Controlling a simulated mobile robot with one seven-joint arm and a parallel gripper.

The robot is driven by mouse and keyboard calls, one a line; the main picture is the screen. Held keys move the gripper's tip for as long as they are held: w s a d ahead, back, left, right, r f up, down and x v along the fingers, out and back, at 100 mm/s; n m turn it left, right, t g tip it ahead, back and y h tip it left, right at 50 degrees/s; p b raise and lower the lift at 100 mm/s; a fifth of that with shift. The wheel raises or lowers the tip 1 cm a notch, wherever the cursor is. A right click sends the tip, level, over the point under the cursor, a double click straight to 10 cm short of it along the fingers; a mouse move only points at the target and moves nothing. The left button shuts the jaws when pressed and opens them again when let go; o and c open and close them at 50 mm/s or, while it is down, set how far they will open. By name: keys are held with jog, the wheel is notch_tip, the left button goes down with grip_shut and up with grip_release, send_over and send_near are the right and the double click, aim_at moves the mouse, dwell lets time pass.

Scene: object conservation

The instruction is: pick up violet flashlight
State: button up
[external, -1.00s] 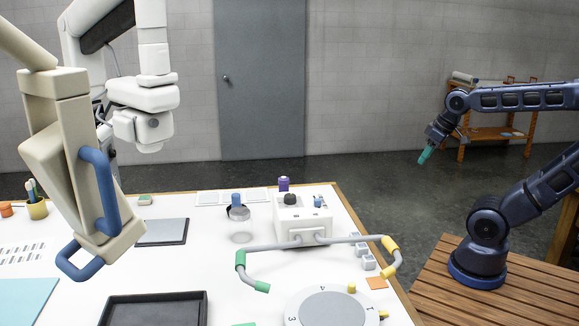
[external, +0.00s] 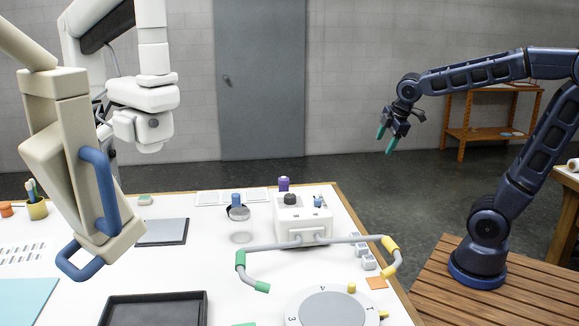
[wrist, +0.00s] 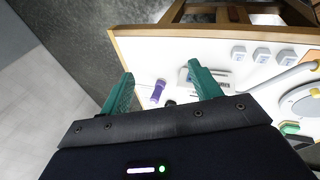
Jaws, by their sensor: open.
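The violet flashlight (external: 284,183) stands near the far edge of the white table, behind the white box, in the external view. Its lower part is hidden by the box there. In the wrist view the flashlight (wrist: 158,91) shows between my fingers, some distance beyond them. My gripper (external: 387,141) is the dark blue arm's end with teal fingers, open and empty. It hangs in the air to the right of the table, well apart from the flashlight. In the wrist view my gripper's fingers (wrist: 160,73) are spread.
The white box (external: 301,222) with knobs stands beside the flashlight. A bent grey bar (external: 330,241) with green and yellow ends is in front of it. Small grey blocks (external: 366,255) lie to the right. A beige arm (external: 60,160) and a white arm (external: 143,95) are on the left.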

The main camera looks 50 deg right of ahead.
jog(key=w+a+f+n, duration=0.25)
jog(key=w+n, duration=0.25)
jog(key=w, duration=0.3)
jog(key=w+a+f+n, duration=0.1)
jog(key=w+a+n, duration=0.3)
jog(key=w+n, duration=0.25)
jog(key=n, duration=1.1)
send_near(283, 188)
jog(key=shift+w+d+f, duration=0.55)
jog(key=shift+w, duration=0.1)
jog(key=x, duration=0.4)
jog(key=shift+f, duration=0.15)
jog(key=shift+d+x, duration=0.2)
jog(key=shift+x, duration=1.3)
jog(key=shift+d+x, duration=0.2)
jog(key=shift+x, duration=1.3)
jog(key=shift+w, duration=0.15)
jog(key=c, duration=1.2)
